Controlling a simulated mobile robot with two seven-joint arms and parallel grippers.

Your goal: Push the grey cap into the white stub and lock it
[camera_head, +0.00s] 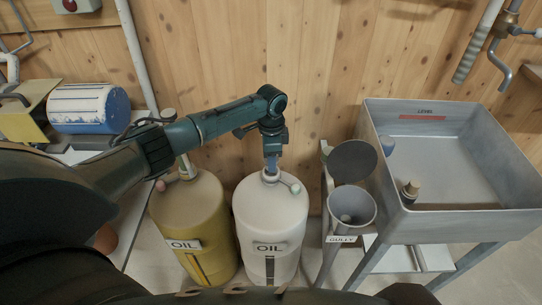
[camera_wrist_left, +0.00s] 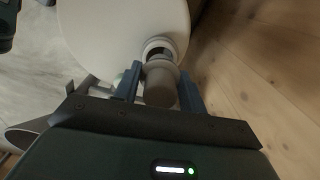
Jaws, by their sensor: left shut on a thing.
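The white OIL tank (camera_head: 270,218) stands on the floor in the middle of the head view, with its top under my left gripper (camera_head: 271,163). In the left wrist view, the white stub (camera_wrist_left: 154,43) is a short round collar on the tank with a dark opening partly showing. The grey cap (camera_wrist_left: 160,86) is between the blue fingers of my left gripper (camera_wrist_left: 159,76), which is shut on it. The cap's far end is close to the stub's mouth and roughly in line with it; I cannot tell whether they touch. The gripper hides the cap in the head view. My right gripper is out of view.
A yellow OIL tank (camera_head: 187,212) stands close on the left. The grey GULLY funnel (camera_head: 352,207), with a round raised lid (camera_head: 352,161), is on the right beside a large grey basin (camera_head: 450,222). A wooden wall (camera_head: 330,50) rises behind the tanks.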

